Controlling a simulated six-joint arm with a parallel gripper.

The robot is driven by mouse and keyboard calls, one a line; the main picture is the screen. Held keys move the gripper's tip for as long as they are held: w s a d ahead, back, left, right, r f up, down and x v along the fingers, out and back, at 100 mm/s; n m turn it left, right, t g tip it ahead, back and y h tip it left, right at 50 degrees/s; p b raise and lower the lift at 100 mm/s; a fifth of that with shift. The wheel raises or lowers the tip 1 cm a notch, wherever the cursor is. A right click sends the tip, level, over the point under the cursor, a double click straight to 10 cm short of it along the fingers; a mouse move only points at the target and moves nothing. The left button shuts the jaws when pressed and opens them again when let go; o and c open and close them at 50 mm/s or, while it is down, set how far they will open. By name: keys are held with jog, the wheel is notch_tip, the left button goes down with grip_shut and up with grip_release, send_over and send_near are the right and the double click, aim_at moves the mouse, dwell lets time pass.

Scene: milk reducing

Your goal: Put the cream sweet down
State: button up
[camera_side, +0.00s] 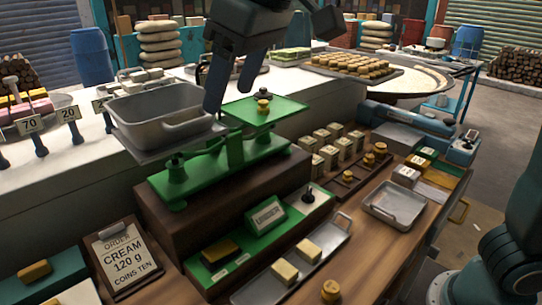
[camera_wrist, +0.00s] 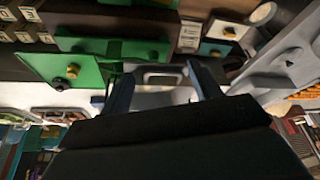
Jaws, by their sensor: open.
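My gripper (camera_side: 229,92) is open above the green balance scale (camera_side: 232,150), between its two pans; no sweet shows between the fingers. In the wrist view my gripper (camera_wrist: 163,82) has its fingers apart. A grey metal pan (camera_side: 160,110) sits on the scale's left side; its inside is partly hidden. The right green plate (camera_side: 285,110) carries a small brass weight (camera_side: 263,105). Two cream blocks, one cream sweet (camera_side: 285,271) and another cream sweet (camera_side: 309,250), lie apart on a long metal tray (camera_side: 259,293) at the front.
Several pale blocks (camera_side: 330,140) stand in rows right of the scale, beside brass weights (camera_side: 369,160). An empty metal tray (camera_side: 393,207) lies to the right. A green tray (camera_side: 235,265) stands before the scale's brown base.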

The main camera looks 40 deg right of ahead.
jog(key=shift+d, duration=0.1)
dwell(0.3)
jog(key=s+d+f+m+h, duration=0.1)
jog(key=s+d+f, duration=0.25)
jog(key=d, duration=0.35)
jog(key=s+d+f+m+t, duration=0.1)
jog(key=s+d+f, duration=0.1)
jog(key=s+d, duration=0.4)
jog(key=s+d+f+m+h, duration=0.1)
jog(key=s+d+f, duration=0.2)
jog(key=d, duration=0.5)
jog(key=s+d+f+m, duration=0.1)
jog(key=s+d+f, duration=0.1)
jog(key=s+f, duration=0.4)
jog(key=shift+d+f, duration=0.15)
jog(key=shift+d, duration=0.1)
dwell(1.1)
jog(key=shift+c, duration=0.9)
jog(key=shift+w, duration=0.1)
